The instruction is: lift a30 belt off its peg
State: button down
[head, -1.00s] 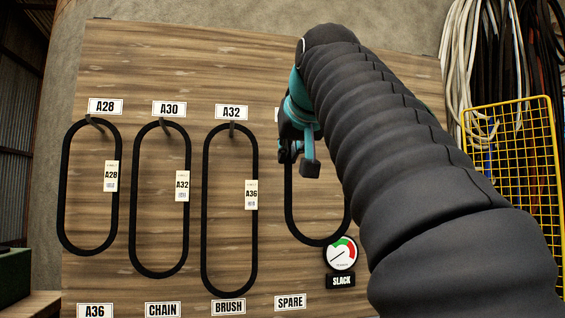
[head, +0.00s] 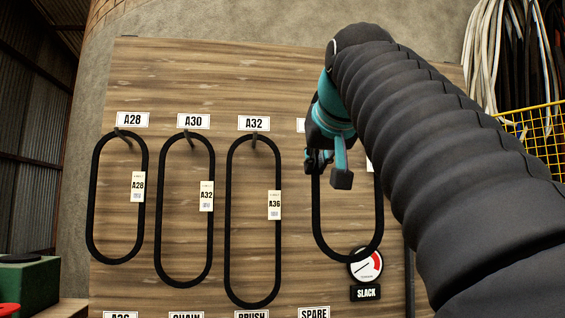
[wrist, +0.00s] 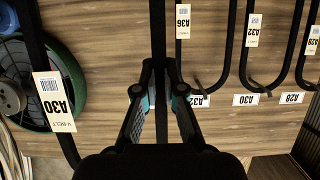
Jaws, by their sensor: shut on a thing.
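The belt tagged A30 is a black loop (head: 316,215) on the fourth place of the wooden board, under a sign mostly hidden by my arm. Its A30 tag (wrist: 53,102) reads upside down at the left of the wrist view, and only a sliver of it shows in the head view. My gripper (wrist: 160,68) is shut on a strand of this belt, with the black strand running up from between the fingertips. In the head view my gripper (head: 318,160) covers the top of the loop. The fourth peg is hidden, so whether the belt still rests on it I cannot tell.
Belts tagged A28 (head: 92,200), A32 (head: 158,220) and A36 (head: 231,220) hang on pegs to the left. A slack gauge (head: 372,266) sits at the held loop's bottom right. Hanging cables and a yellow wire basket (head: 535,118) are at the right.

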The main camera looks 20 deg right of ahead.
aim_at(316, 187)
jog(key=shift+f+b, duration=1.8)
jog(key=shift+f, duration=0.45)
